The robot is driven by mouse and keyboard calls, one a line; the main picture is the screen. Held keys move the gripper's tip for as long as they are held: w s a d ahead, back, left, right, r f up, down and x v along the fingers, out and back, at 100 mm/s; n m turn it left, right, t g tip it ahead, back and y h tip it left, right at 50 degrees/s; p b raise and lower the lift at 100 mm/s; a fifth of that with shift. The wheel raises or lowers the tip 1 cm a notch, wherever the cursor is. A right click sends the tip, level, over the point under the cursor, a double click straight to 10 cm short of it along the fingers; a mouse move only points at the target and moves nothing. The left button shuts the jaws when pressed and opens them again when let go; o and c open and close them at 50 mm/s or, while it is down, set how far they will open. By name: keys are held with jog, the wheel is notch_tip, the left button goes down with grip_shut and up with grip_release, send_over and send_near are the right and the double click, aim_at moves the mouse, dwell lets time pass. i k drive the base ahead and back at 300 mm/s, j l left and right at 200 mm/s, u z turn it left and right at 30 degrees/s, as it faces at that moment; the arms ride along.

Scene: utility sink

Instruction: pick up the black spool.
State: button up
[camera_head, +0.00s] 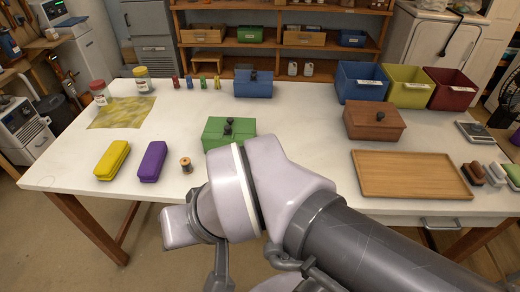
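A small spool (186,165) stands upright on the white table, just right of the purple case. It has tan ends and a dark winding that looks black or dark brown. My arm reaches in from the lower right, and its pale wrist joints are right of and below the spool, apart from it. Dark grey parts (219,266) below the wrist may belong to my gripper. Its fingertips cannot be made out, so whether it is open or shut is unclear. Nothing is seen touching the spool.
A purple case (152,161) and yellow case (112,160) lie left of the spool. A green box (215,133) stands behind my arm. A blue box (253,84), brown box (372,122) and wooden tray (412,174) are further off.

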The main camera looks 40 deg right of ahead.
aim_at(184, 161)
jog(key=z, duration=0.4)
jog(key=i+j+u, duration=0.25)
jog(key=i, duration=0.25)
jog(key=i+j+u, duration=0.25)
jog(key=i, duration=0.25)
jog(key=l, duration=0.15)
